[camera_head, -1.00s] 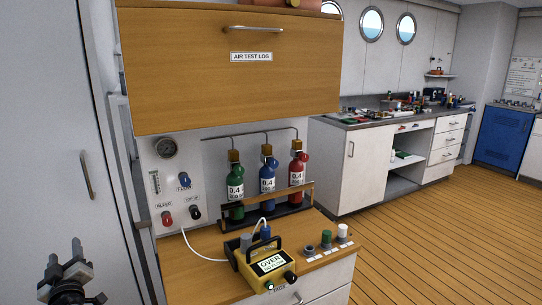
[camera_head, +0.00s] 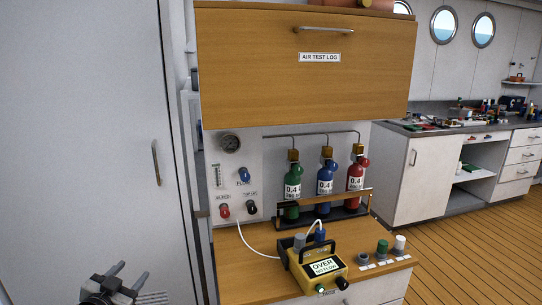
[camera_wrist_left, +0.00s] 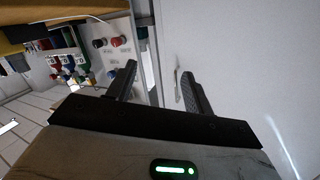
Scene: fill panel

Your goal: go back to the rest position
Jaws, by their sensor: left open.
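My left gripper (camera_head: 126,276) is at the bottom left of the head view, in front of the white locker door, with its two fingers apart and nothing between them. In the left wrist view the fingers (camera_wrist_left: 158,82) are also apart and empty, with the fill panel and a pale door beyond them. My right gripper is not in view. The fill panel (camera_head: 234,176) carries a gauge and several knobs. Green (camera_head: 291,190), blue (camera_head: 325,180) and red (camera_head: 356,176) bottles stand in a rack to its right.
A yellow meter (camera_head: 318,272) reading "OVER" sits on the wooden counter (camera_head: 245,270), with a white hose running to it. The "AIR TEST LOG" cabinet (camera_head: 300,95) overhangs the counter. The locker door (camera_head: 80,130) stands at left. Open wooden floor (camera_head: 470,240) lies at right.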

